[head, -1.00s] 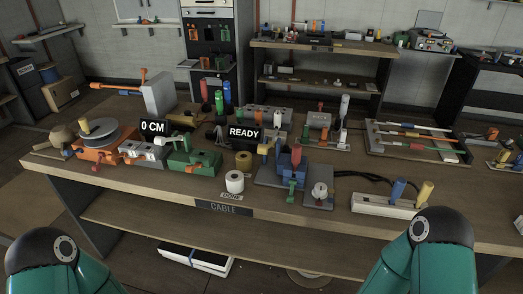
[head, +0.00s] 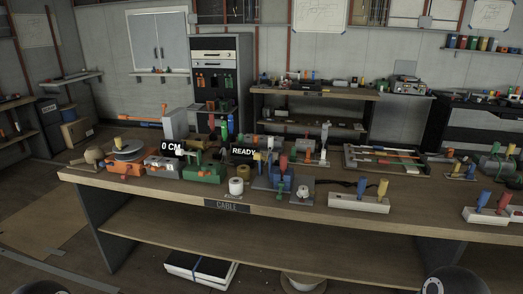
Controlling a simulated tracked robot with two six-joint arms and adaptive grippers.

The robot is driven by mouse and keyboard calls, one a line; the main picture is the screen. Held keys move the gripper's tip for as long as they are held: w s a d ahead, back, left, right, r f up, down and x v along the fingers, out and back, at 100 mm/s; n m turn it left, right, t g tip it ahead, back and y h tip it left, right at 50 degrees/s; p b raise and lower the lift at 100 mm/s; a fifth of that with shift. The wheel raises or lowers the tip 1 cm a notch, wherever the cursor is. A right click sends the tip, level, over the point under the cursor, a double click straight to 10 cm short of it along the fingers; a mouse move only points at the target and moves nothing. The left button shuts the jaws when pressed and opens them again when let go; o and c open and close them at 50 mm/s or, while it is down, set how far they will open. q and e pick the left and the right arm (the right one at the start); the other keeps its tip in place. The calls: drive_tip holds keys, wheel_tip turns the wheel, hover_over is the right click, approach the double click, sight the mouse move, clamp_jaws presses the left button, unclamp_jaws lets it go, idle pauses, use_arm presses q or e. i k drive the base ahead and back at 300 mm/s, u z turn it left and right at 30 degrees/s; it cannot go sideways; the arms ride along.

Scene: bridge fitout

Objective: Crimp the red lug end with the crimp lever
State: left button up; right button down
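The cable bench (head: 400,219) stands in front of me. A blue block with a red upright handle (head: 283,163) stands near its middle, beside the "READY" sign (head: 243,152). A long orange lever (head: 142,118) sticks out to the left of a grey block (head: 174,124) at the back left. A green device (head: 203,174) sits left of the middle. I cannot tell which part is the crimp lever, and I cannot pick out the red lug end at this size. Neither of my grippers shows; only dark round parts of my arms reach the bottom corners.
A reel (head: 129,150) sits on an orange base at the bench's left. A white roll (head: 236,187) stands near the front edge. A white strip with blue and yellow handles (head: 358,204) and another group of handles (head: 488,214) stand right. Bare bench top lies between these two.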

sight(257, 156)
drive_tip(key=u, duration=0.1)
drive_tip(key=i, duration=0.9)
drive_tip(key=u, duration=0.45)
